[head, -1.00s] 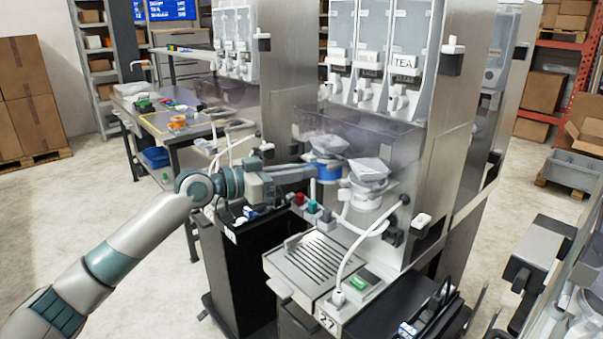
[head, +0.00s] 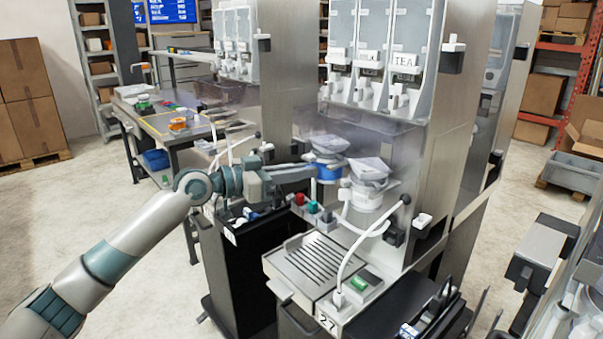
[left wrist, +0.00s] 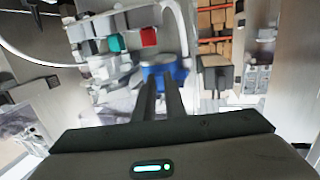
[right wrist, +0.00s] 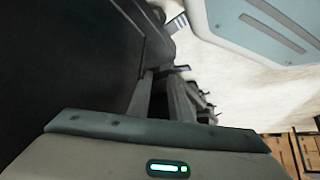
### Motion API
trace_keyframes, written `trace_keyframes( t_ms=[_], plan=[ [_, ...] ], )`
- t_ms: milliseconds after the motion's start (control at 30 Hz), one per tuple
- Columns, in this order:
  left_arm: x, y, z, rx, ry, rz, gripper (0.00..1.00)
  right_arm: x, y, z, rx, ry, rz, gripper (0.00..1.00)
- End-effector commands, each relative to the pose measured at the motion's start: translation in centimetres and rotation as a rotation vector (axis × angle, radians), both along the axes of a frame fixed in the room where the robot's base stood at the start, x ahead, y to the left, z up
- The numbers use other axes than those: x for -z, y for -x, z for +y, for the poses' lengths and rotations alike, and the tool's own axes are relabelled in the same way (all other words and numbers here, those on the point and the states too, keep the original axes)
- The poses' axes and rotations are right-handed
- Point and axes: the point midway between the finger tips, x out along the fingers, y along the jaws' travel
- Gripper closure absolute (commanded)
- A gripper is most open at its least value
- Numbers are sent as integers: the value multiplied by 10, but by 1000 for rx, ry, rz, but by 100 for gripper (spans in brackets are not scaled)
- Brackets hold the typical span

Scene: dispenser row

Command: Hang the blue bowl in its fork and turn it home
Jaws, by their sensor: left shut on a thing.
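The blue bowl (head: 327,173) is at the dispenser machine, under a pale, lid-like top part, left of a similar white bowl (head: 366,197). My left gripper (head: 312,171) reaches in from the left and is shut on the blue bowl at its near side. In the left wrist view the blue bowl (left wrist: 165,72) lies at the tips of my left gripper's two fingers (left wrist: 162,84). The fork is hidden or too small to make out, so I cannot tell how the bowl sits in it. My right gripper (right wrist: 162,76) shows only in the right wrist view, open, beside a dark panel.
A red knob (head: 299,198) and a teal knob (head: 312,207) stand just below the bowl. A white hose (head: 352,245) curves in front of the white bowl. Open floor is at the left.

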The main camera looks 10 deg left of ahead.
Motion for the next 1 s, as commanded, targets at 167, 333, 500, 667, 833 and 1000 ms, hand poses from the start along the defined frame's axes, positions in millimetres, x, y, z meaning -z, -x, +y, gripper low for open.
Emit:
trace_keyframes(
  t_ms=[167, 333, 500, 667, 833, 1000],
  plan=[
    [1, -1, 1, 6, 0, -1, 100, 6, 1, -1, 3, 6, 28, 81],
    [1, -2, 1, 14, 0, 0, 100, 11, 6, -7, 10, 16, 59, 81],
    [1, -3, 1, 22, -1, 0, 100, 17, 13, -14, 11, 29, 90, 81],
    [2, -3, 2, 29, -1, 1, 100, 19, 11, -18, 14, 38, 109, 81],
    [2, -4, 2, 37, 0, 1, 100, 22, 10, -20, 17, 43, 131, 81],
    [2, -4, 2, 46, -1, 2, 100, 25, 9, -22, 22, 49, 153, 81]
  ],
)
